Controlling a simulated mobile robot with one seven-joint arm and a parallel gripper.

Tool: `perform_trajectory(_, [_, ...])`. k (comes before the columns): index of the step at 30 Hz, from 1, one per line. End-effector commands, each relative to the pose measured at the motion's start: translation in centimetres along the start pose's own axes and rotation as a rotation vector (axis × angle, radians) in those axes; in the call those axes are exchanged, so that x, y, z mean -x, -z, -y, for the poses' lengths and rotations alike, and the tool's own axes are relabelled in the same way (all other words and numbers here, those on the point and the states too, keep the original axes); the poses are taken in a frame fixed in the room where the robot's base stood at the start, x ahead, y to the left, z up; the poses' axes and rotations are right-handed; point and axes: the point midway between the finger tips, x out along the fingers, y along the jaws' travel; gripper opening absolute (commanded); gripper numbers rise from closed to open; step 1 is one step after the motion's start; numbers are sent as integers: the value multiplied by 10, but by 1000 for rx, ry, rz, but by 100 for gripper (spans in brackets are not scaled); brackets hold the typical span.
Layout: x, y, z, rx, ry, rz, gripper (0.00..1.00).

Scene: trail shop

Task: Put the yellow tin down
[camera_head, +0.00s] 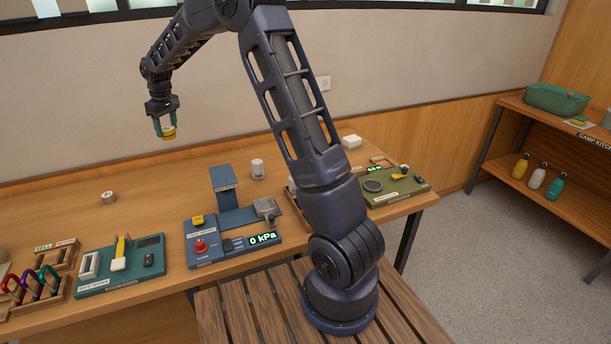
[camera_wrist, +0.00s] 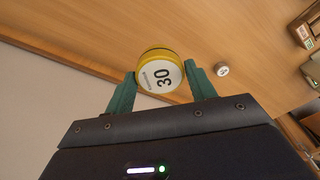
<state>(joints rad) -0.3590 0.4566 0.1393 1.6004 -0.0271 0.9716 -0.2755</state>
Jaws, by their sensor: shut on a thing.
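The yellow tin (camera_wrist: 160,74) is a short round can with a yellow side and a white top marked "30". My gripper (camera_wrist: 160,88) is shut on it, with one green finger on each side. In the head view my gripper (camera_head: 165,127) hangs fingers down at the upper left, and the yellow tin (camera_head: 169,133) shows between the fingertips. It appears held above the back part of the wooden table (camera_head: 150,180). The exact height over the table is hard to tell.
A small white-topped tin (camera_head: 108,197) stands on the table at left, and a white cylinder (camera_head: 257,168) stands behind the blue pressure tester (camera_head: 205,246). A teal gate tester (camera_head: 120,265) and carabiner rack (camera_head: 35,287) line the front left. The table's back middle is clear.

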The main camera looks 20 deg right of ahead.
Motion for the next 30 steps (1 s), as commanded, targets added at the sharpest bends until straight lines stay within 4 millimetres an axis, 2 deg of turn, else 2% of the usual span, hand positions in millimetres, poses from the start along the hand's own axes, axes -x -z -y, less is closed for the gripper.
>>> perform_trajectory(1, [3,-14,-21,-32,-4,-1,33])
perform_trajectory(6, [8,-59,-77,-127,-16,-1,33])
perform_trajectory(15, [16,-150,-161,-295,-37,-1,33])
perform_trajectory(21, [22,-216,-205,-408,-52,-1,33])
perform_trajectory(30, [30,-321,-252,-578,-74,-1,33])
